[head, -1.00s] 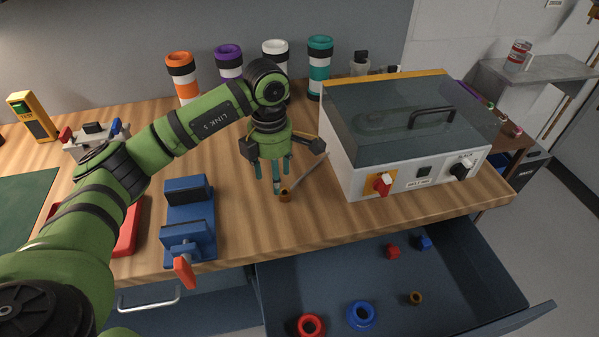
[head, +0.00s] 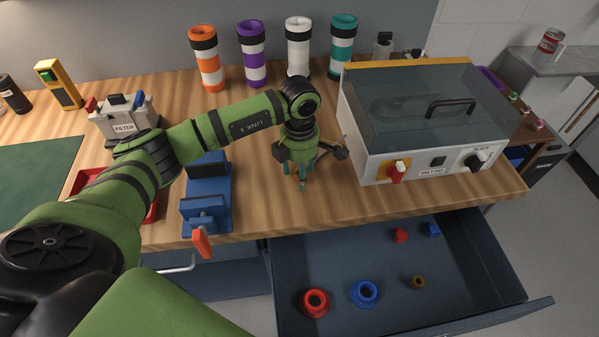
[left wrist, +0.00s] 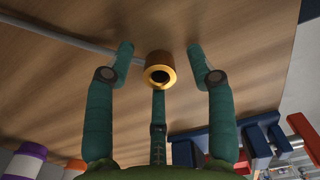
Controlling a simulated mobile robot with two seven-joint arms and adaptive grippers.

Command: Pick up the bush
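The bush is a small brass ring (left wrist: 160,72) with a dark hole, on the wooden bench top (head: 265,205). In the left wrist view it lies between the spread teal fingers of my left gripper (left wrist: 161,55). The fingers are open, with gaps to the ring on the left and right. I cannot tell if the lower finger touches it. In the head view my left gripper (head: 303,178) points down at the bench beside the white box, and the bush is hidden by the fingers. My right gripper is not in view.
A grey rod (left wrist: 75,38) runs up to the bush. A white box (head: 372,160) with a glass lid stands close right. A blue vise (head: 206,190) is at left. An open drawer (head: 350,260) in front holds several rings. Coloured tubes (head: 252,55) stand behind.

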